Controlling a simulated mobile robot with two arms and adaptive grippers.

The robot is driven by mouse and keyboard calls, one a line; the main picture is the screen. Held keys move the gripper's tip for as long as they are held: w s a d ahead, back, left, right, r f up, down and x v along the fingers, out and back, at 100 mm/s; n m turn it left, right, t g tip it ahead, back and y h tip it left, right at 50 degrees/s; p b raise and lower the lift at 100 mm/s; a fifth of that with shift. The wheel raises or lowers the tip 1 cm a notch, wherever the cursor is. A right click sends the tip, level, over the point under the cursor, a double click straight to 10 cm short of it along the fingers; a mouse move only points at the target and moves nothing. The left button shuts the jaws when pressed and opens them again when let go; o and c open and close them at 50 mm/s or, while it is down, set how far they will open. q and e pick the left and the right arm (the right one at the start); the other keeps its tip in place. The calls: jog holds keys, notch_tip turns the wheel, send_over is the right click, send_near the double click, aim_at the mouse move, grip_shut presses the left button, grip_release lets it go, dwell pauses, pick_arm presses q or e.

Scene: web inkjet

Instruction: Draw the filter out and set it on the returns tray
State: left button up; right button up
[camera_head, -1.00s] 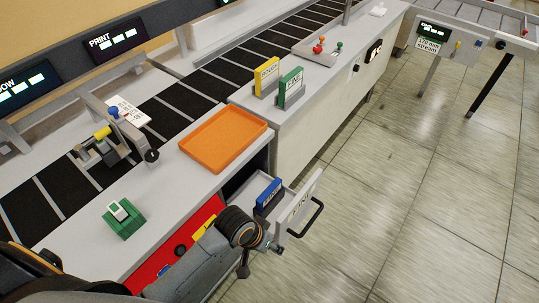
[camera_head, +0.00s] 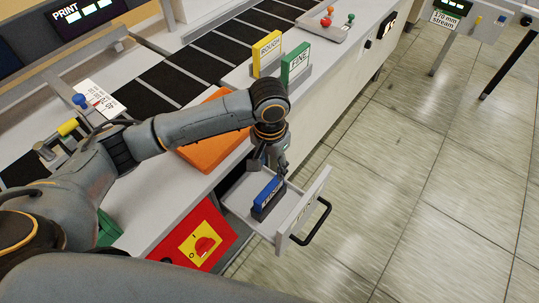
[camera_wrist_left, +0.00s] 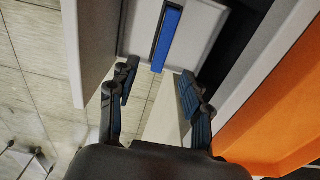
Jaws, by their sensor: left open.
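A blue filter block (camera_head: 267,192) with a label stands upright in the open grey drawer (camera_head: 236,197). In the left wrist view the blue filter (camera_wrist_left: 167,38) shows beyond my fingertips, roughly in line with the gap between them. My left gripper (camera_head: 270,165) points down above the drawer, close to the filter; it is open and empty, and contact does not show. In the wrist view the left gripper's fingers (camera_wrist_left: 158,84) are wide apart. An orange tray (camera_head: 208,157) lies on the counter, partly hidden behind my left arm. My right gripper is not in view.
The drawer front with its black handle (camera_head: 313,225) juts over the floor. A yellow block (camera_head: 267,52) and a green block (camera_head: 295,62) stand upright in holders on the counter. A red switch panel (camera_head: 197,238) is left of the drawer.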

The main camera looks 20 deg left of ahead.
pick_arm(q)
send_over(269, 188)
notch_tip(269, 188, down, 4)
jog(key=shift+f, duration=0.25)
notch_tip(269, 188, down, 7)
jog(key=shift+f, duration=0.2)
jog(key=shift+f+b, duration=0.3)
jog(key=shift+f, duration=0.45)
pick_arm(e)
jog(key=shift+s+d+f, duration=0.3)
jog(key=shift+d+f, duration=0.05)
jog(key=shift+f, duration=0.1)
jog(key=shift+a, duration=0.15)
pick_arm(q)
grip_shut()
